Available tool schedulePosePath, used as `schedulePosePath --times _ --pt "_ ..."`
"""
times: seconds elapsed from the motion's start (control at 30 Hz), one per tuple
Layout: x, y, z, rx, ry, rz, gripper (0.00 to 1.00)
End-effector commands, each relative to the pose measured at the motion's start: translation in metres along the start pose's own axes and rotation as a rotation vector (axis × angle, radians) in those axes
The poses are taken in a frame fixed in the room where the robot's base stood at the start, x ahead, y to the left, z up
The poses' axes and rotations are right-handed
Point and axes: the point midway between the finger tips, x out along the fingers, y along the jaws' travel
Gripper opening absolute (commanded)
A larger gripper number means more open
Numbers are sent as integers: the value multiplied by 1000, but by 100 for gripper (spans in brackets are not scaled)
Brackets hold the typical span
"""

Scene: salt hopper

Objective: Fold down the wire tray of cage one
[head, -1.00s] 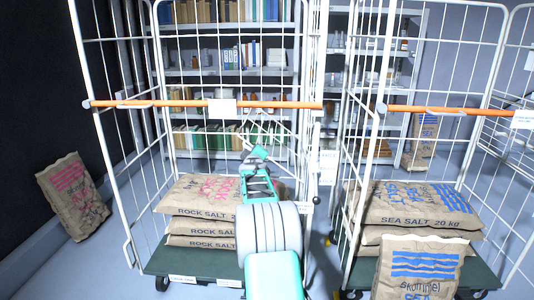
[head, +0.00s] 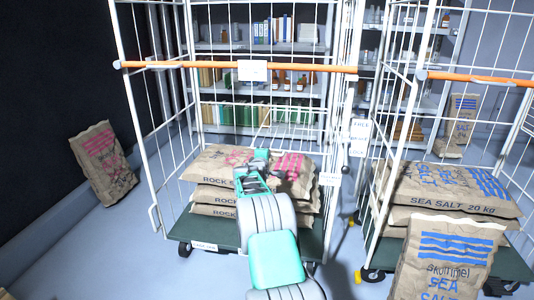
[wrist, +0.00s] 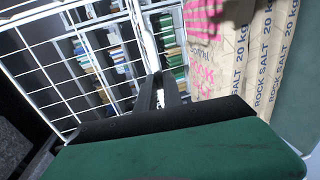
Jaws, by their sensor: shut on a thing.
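Cage one (head: 150,130) is the white wire roll cage on the left, with an orange bar (head: 200,65) across its front and rock salt sacks (head: 215,195) on its green base. My gripper (head: 258,155) is inside the cage, just above the top sack, below the bar. In the wrist view my gripper's dark fingers (wrist: 160,85) are close together at thin white wire. It looks shut on the wire tray (head: 285,133), whose pale slanting wires show behind the gripper. The tray's outline blends with the back mesh, so its exact angle is unclear.
A second cage (head: 400,120) with sea salt sacks (head: 450,190) stands close on the right, another sack (head: 445,258) in front. A rock salt sack (head: 103,162) leans at the left wall. Shelves (head: 260,85) stand behind. Floor is clear at front left.

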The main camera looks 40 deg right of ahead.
Motion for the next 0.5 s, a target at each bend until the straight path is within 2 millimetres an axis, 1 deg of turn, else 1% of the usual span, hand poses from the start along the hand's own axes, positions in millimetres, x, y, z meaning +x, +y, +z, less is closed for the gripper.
schedulePosePath --times 0.43,0.47,0.5 --pt "1 -5 1 -16 -5 -3 0" --pt "1 -5 1 -16 -5 -3 12" --pt "1 -5 1 -16 -5 -4 15"
